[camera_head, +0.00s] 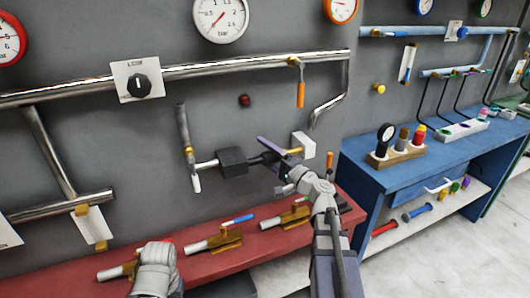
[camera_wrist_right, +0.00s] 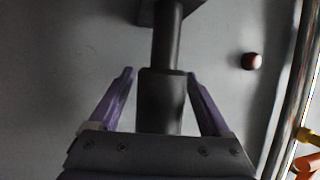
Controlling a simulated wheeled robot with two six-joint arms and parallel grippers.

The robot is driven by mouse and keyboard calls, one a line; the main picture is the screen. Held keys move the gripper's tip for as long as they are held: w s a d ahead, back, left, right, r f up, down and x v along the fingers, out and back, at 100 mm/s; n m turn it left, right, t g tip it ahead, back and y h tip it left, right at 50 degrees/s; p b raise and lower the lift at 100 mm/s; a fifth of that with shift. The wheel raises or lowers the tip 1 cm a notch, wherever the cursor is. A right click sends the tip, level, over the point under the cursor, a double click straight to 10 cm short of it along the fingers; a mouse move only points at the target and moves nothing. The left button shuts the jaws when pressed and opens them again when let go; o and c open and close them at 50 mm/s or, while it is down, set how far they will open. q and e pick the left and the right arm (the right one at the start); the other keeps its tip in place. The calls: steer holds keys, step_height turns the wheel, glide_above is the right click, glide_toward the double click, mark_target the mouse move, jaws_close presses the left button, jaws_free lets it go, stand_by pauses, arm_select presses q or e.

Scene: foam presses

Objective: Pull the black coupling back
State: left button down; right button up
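The black coupling (camera_wrist_right: 161,100) is a dark thick sleeve on a thinner dark rod in the right wrist view. In the head view the coupling (camera_head: 267,158) is partly hidden by my gripper, to the right of a black block (camera_head: 233,161) on a horizontal pipe line. My right gripper (camera_wrist_right: 160,74) has its purple fingers apart, one on each side of the coupling. A narrow gap shows on the left; on the right I cannot tell whether it touches. The right gripper also shows in the head view (camera_head: 277,149). My left arm is low at the left, its fingers out of sight.
A red bench (camera_head: 215,262) with several brass valves runs below. A white block (camera_head: 303,144) is mounted right of the coupling. An orange-handled valve (camera_head: 300,93) hangs above. A blue bench (camera_head: 372,173) stands at right. A red button (camera_head: 244,100) sits on the wall.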

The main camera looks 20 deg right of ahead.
mark_target(277, 161)
arm_select(q)
steer(key=shift+f+b, duration=0.7)
arm_select(e)
steer(key=shift+v, duration=3.9)
